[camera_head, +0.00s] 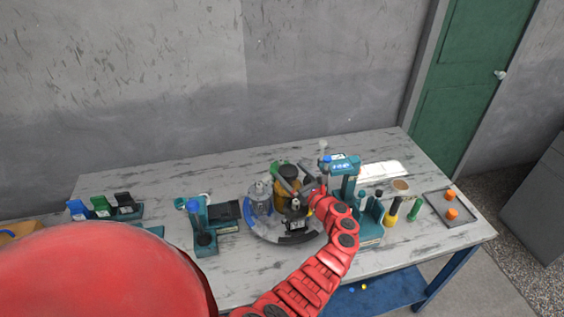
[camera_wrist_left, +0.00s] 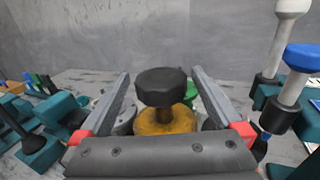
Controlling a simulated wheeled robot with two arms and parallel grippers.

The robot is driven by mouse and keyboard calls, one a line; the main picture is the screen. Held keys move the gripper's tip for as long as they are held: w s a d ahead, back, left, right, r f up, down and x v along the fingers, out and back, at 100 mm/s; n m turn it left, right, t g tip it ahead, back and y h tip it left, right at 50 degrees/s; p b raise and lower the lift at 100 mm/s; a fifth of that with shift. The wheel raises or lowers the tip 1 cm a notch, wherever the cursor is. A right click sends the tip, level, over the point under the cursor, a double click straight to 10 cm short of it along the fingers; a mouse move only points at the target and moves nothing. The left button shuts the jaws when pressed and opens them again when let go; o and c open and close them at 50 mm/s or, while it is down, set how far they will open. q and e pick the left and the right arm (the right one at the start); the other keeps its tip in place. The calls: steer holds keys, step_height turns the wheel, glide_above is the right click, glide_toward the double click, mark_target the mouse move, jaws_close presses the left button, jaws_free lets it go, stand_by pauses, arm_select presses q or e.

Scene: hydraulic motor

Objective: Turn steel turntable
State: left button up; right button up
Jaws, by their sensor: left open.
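The round steel turntable (camera_head: 266,232) lies on the middle of the workbench, with a blue section on its left rim and a dark section at the front. On it stand a clear-grey part (camera_head: 261,199) at the left and a yellow-brown part with a black cap (camera_head: 289,172) near the back. My left gripper (camera_head: 295,184) is open above the turntable. In the left wrist view its two fingers (camera_wrist_left: 161,76) lie on either side of the black cap (camera_wrist_left: 161,87) and its golden base (camera_wrist_left: 165,122). I cannot tell whether they touch. My right gripper is not in view.
A teal stand (camera_head: 203,241) is left of the turntable. A teal tool holder (camera_head: 369,222) and blue-topped device (camera_head: 342,163) stand close on its right. A tray (camera_head: 434,203) with orange pieces lies at the far right. Bare bench shows at the back left.

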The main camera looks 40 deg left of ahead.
arm_select(q)
steer(key=x, duration=0.6)
steer(key=shift+b, duration=0.4)
jaws_close()
